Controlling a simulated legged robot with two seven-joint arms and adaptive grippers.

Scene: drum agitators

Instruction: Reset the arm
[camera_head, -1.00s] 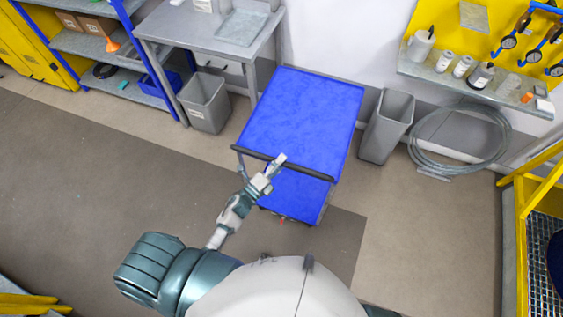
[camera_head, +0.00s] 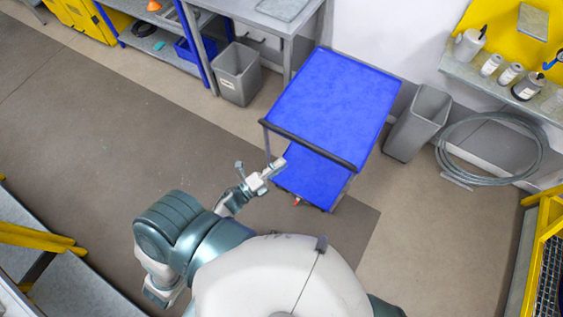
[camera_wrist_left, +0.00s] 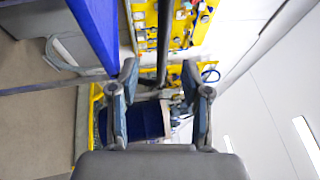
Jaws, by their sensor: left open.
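My left gripper (camera_head: 268,173) is in front of the blue cart (camera_head: 335,100), close to the cart's dark handle and lower shelf in the head view. In the left wrist view the left gripper (camera_wrist_left: 162,88) has its two fingers apart with nothing held between them. The blue cart also shows at the upper left of the wrist view (camera_wrist_left: 97,30). My right gripper is not in view.
A grey bin (camera_head: 237,72) stands left of the cart and another grey bin (camera_head: 417,122) right of it. A coiled hose (camera_head: 492,150) lies by the wall. A grey bench (camera_head: 265,18) is behind. The brown floor (camera_head: 110,130) at left is clear.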

